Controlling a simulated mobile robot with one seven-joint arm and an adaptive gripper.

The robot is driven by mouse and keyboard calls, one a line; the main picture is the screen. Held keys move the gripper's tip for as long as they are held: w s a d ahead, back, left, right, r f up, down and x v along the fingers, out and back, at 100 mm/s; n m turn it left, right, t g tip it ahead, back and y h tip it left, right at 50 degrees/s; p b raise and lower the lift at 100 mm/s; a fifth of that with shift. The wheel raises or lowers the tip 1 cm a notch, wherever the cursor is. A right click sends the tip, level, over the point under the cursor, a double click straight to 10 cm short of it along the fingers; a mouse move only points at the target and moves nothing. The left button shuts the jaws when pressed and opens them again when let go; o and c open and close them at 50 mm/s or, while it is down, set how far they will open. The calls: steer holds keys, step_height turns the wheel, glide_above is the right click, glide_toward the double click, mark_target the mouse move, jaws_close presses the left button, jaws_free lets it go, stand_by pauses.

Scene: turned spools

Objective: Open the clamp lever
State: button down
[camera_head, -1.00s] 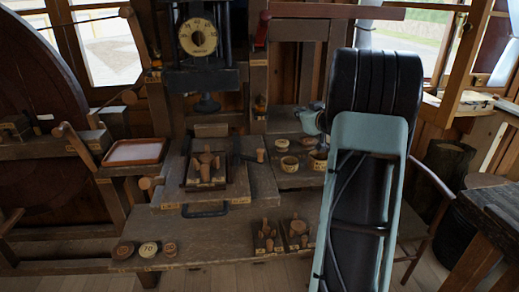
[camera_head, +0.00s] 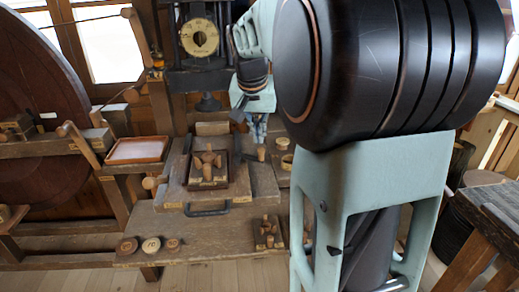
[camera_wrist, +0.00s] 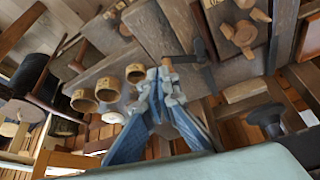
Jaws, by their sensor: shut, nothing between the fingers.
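A dark bar with a pale wooden end (camera_head: 261,153) lies at the right of the raised wooden block; it may be the clamp lever, but I cannot be sure. In the wrist view the dark bar (camera_wrist: 201,42) lies beyond my gripper (camera_wrist: 163,76). My gripper's blue fingers are together and empty, and their tips overlap the wooden end of the bar in the picture. I cannot tell whether they touch it. In the head view my gripper (camera_head: 257,132) hangs at the back of the bench, partly hidden by my arm.
A wooden fixture with turned pegs (camera_head: 208,162) sits on the bench (camera_head: 215,232). Several round cups (camera_wrist: 84,100) stand beside my gripper. A round dial (camera_head: 199,38) is at the back, and a pale tray (camera_head: 137,150) at the left. My arm covers the right side.

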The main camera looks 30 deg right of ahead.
mark_target(264, 153)
steer(key=w+r+x, duration=0.1)
steer(key=w+x, duration=0.1)
steer(key=x, duration=0.9)
steer(key=shift+d, duration=0.35)
steer(key=shift+w+d+p, duration=0.2)
steer(key=shift+d+p, duration=0.05)
steer(key=shift+d, duration=0.2)
steer(key=shift+w+d+p, duration=0.2)
steer(key=shift+w+d, duration=0.05)
steer(key=shift+d, duration=0.2)
steer(key=shift+s+f, duration=0.1)
